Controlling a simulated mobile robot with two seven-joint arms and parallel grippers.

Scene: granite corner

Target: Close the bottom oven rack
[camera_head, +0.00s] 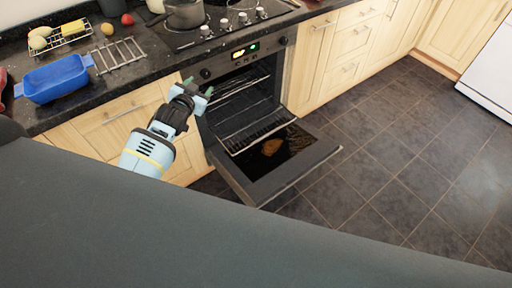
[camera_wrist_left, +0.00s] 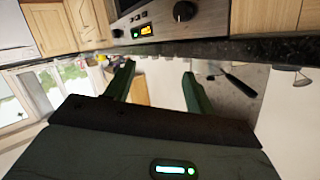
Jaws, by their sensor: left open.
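The oven (camera_head: 245,60) has its door (camera_head: 275,165) folded down and open, low over the floor. The bottom oven rack (camera_head: 256,134) is a wire rack, and it sticks out of the cavity over the inner part of the open door. A higher rack (camera_head: 228,88) is further in. My left gripper (camera_head: 197,88) is in front of the oven's upper left side, above and left of the bottom rack. Its green fingers are apart with nothing between them, as the left wrist view also shows (camera_wrist_left: 158,85). My right gripper is in neither view.
A blue dish (camera_head: 55,80), a wire trivet (camera_head: 117,56) and a pot (camera_head: 184,14) stand on the dark counter above. Wooden cabinets (camera_head: 120,115) flank the oven. The tiled floor (camera_head: 400,140) to the right is clear. A brown patch (camera_head: 271,147) shows on the door.

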